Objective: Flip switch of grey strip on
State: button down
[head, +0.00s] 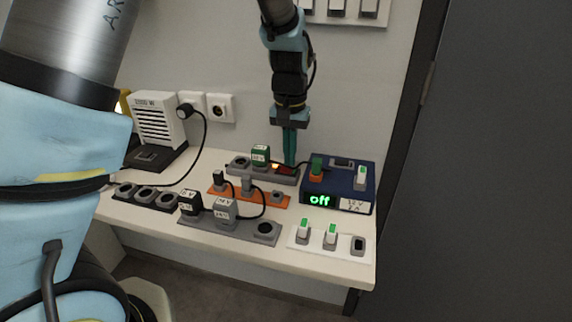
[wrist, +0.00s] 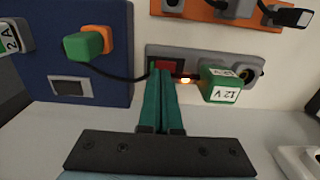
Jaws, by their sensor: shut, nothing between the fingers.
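The small grey strip (head: 292,181) lies at the back of the table, and it also shows in the wrist view (wrist: 215,57). It has a red switch (wrist: 168,66) at one end and a glowing orange light (wrist: 185,80) beside it. A green 12 V plug (head: 261,153) sits in one of its sockets. My gripper (head: 290,163) points down at the switch end, shut and empty. In the wrist view its fingertips (wrist: 163,72) are right at the switch and cover part of it. I cannot tell whether they touch it.
A blue power box (head: 340,190) reading "off" stands close on the right. An orange strip (head: 222,192) and a larger grey strip (head: 190,223) with plugs and cables lie in front. A white heater (head: 158,122) stands left; a white strip (head: 318,244) is front right.

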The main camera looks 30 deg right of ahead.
aim_at(289, 169)
notch_tip(289, 169, up, 6)
jog(key=p, duration=0.4)
jog(key=shift+f, duration=0.25)
jog(key=w+a+r+n, duration=0.2)
jog(key=w+a, duration=0.3)
jog(key=a, duration=0.5)
jog(key=s+a+n, duration=0.2)
jog(key=a, duration=1)
jog(key=s+a+r+n+t, duration=0.1)
jog(key=s+a+n, duration=0.1)
jog(key=a, duration=1.1)
jog(key=shift+a+n+t, duration=0.25)
jog(key=shift+n+t, duration=0.05)
jog(key=shift+n, duration=0.4)
